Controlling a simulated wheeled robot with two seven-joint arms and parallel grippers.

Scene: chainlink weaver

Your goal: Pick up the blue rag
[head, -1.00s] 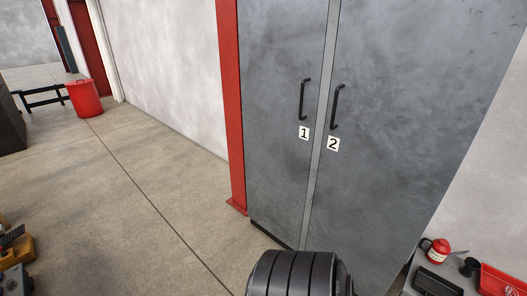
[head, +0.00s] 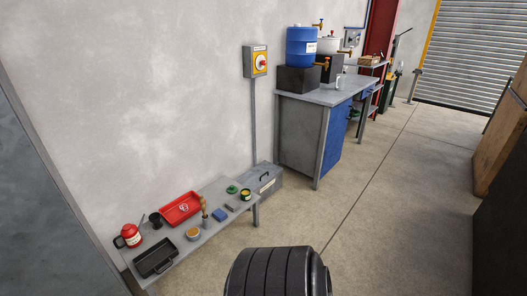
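A small blue item (head: 220,215) lies on the low grey bench (head: 209,236) at the lower left of the head view. It may be the blue rag, but it is too small to be sure. It lies between a small round tin (head: 193,234) and a small dark block (head: 232,207). Neither of my grippers is in view.
The bench also holds a red tray (head: 180,208), a black tray (head: 155,258), a red can (head: 129,237) and a yellow tin (head: 246,195). A grey toolbox (head: 264,181) stands behind it. A workbench (head: 300,130) carries a blue barrel (head: 301,47).

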